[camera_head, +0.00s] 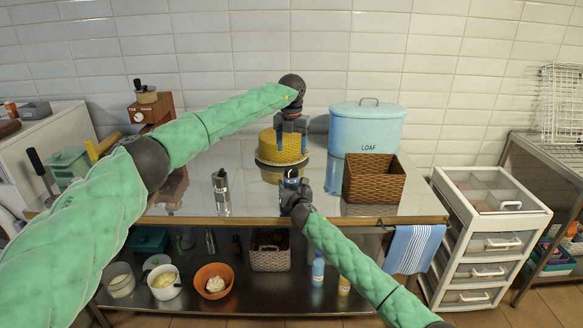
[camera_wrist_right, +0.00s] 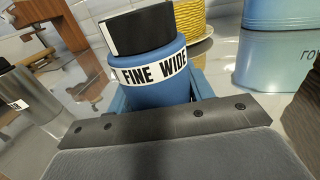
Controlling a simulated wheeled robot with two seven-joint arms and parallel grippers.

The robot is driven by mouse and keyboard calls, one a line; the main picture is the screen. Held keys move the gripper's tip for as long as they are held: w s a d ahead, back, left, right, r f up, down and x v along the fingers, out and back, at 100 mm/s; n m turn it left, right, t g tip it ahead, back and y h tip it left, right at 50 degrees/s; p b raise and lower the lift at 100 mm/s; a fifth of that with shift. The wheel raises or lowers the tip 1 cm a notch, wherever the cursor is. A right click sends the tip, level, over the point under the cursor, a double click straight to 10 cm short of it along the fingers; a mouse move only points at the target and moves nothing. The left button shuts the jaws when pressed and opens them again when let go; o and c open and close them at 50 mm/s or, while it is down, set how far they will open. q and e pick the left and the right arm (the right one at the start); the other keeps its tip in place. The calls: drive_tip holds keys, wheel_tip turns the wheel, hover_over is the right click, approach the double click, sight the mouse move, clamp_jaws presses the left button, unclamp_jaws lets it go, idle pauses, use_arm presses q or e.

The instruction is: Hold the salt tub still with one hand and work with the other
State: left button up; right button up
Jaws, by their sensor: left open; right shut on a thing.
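The tub (camera_wrist_right: 155,88) is a round blue container with a black lid and a white band reading "FINE WIDE", in the right wrist view. It stands upright on the shiny table top. My right gripper (camera_head: 291,180) is shut on it near the table's front edge, with blue fingers at its two sides. In the head view the gripper mostly hides the tub. My left gripper (camera_head: 291,143) is open and empty, pointing down above and behind the tub, in front of a yellow woven-looking round thing (camera_head: 270,147) on a plate.
A brown wicker basket (camera_head: 373,180) and a pale blue LOAF bin (camera_head: 366,128) stand to the right. A metal cylinder (camera_head: 221,193) stands left of the tub. A wooden grinder (camera_head: 151,108) is at the back left. A striped towel (camera_head: 413,248) hangs at the front edge.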

sight(291, 169)
use_arm(q)
wheel_tip(291, 169, down, 8)
drive_tip(key=shift+f, duration=0.25)
drive_tip(key=c, duration=1)
